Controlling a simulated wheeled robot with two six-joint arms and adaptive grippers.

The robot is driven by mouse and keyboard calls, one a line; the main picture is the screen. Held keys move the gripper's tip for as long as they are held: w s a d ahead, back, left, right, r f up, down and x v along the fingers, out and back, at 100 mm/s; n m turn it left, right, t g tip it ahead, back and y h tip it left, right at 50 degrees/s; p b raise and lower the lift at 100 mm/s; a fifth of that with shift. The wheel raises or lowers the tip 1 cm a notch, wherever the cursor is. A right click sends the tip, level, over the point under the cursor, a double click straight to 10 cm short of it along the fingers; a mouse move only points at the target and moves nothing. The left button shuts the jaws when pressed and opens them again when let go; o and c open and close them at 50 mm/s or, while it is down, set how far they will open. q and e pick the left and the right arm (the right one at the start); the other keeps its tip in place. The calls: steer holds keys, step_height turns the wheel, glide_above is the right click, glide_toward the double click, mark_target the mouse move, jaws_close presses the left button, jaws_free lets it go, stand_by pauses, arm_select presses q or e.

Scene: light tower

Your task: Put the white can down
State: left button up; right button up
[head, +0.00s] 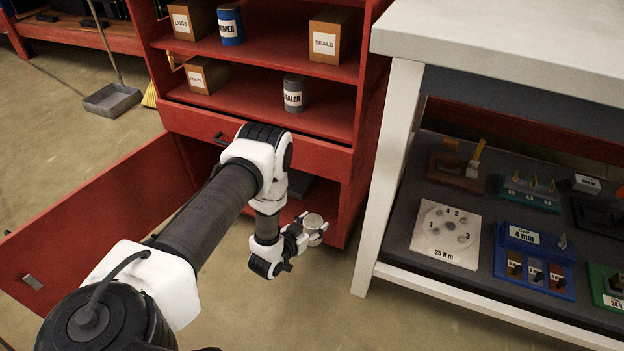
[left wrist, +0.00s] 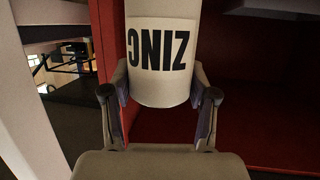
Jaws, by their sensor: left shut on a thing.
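The white can (left wrist: 165,85) has a label reading ZINC, upside down in the left wrist view. My left gripper (left wrist: 160,104) is shut on it, one finger on each side. In the head view the can's pale top (head: 314,222) shows at the tip of my left gripper (head: 308,234), by the open lower compartment of the red cabinet (head: 270,125). I cannot tell whether the can touches any surface. My right gripper is not in view.
The cabinet door (head: 100,215) stands open at left. The shelves above hold a grey SEALER can (head: 294,93), a blue can (head: 230,25) and several boxes. A white workbench (head: 500,45) stands close on the right.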

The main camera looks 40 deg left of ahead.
arm_select(q)
steer(key=w+a+f+b, duration=0.1)
steer(key=w+b, duration=0.2)
steer(key=w, duration=0.1)
steer(key=w+a+f+b, duration=0.2)
steer(key=w+b, duration=0.2)
steer(key=w, duration=0.1)
steer(key=w+a+f+b, duration=0.1)
steer(key=w+a+b, duration=0.1)
steer(key=w, duration=0.3)
steer(key=shift+a+f+b, duration=0.1)
steer(key=shift+f+b, duration=0.15)
steer(key=shift+b, duration=0.45)
steer(key=shift+f, duration=0.35)
steer(key=shift+r, duration=0.35)
steer(key=shift+c, duration=0.7)
steer(key=shift+f, duration=0.1)
steer(key=o, duration=1.6)
steer(key=shift+f, duration=0.1)
steer(key=shift+c, duration=0.2)
steer(key=shift+s, duration=0.1)
